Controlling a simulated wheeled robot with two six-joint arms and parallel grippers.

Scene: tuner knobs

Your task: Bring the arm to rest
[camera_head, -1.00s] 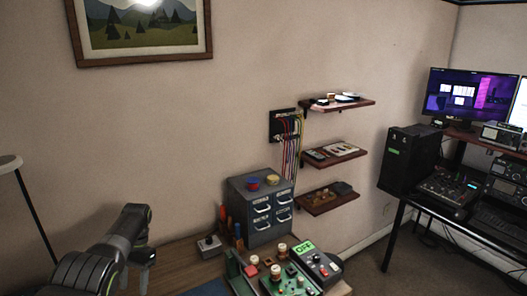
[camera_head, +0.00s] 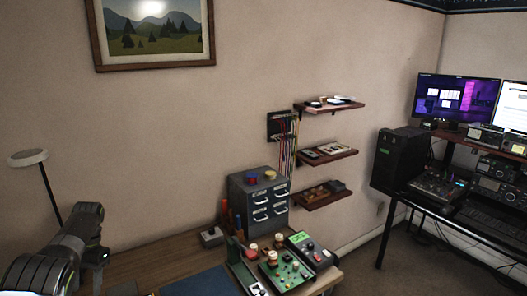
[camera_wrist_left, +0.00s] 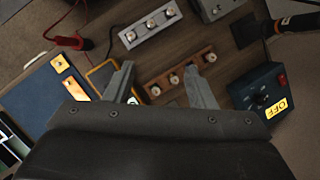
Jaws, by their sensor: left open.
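My left arm (camera_head: 55,250) comes in at the lower left of the head view, beside the wooden table. In the left wrist view my left gripper (camera_wrist_left: 162,80) is open, with its two fingers spread and nothing between them. In the head view a green panel with knobs (camera_head: 285,272) stands on the table, apart from the arm. My right gripper is not in view.
A grey drawer cabinet (camera_head: 240,210) stands at the table's back. Wall shelves (camera_head: 330,153) hang to the right.

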